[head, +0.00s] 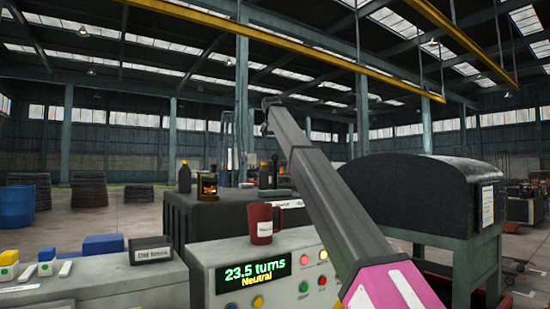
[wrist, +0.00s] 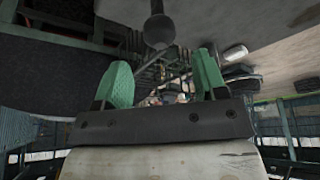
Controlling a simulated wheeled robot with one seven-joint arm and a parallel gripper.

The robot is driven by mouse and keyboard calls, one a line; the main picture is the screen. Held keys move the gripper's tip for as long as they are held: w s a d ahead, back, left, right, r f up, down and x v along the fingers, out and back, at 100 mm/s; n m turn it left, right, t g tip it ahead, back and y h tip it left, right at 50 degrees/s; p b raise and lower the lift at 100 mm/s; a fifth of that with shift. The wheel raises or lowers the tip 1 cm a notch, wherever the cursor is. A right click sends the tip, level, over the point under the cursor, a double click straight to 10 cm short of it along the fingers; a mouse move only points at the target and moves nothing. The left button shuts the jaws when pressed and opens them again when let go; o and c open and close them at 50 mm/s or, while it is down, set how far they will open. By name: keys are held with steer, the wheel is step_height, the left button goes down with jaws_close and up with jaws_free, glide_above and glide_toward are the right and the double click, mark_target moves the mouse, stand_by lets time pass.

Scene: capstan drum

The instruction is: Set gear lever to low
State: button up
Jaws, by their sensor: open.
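In the wrist view a dark round knob on a thin stem (wrist: 159,30) shows at top centre, probably the gear lever. My gripper (wrist: 162,62) has two green fingers spread apart with nothing held between them. The knob appears beyond the fingertips, in line with the gap, and I see no contact. In the head view a display panel (head: 253,275) reads "23.5 turns" and "Neutral". My grey and magenta arm reaches up and away across the middle, and its fingers cannot be made out there.
A red mug (head: 263,224) stands on the console behind the display. A lamp-like item (head: 208,186) and dark bottles stand on a black box (head: 205,215). A dark domed machine (head: 420,195) is at right.

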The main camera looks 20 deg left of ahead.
mark_target(275, 156)
steer(key=x, duration=0.6)
steer(key=shift+w+f, duration=0.1)
steer(key=shift+f, duration=0.2)
jaws_close()
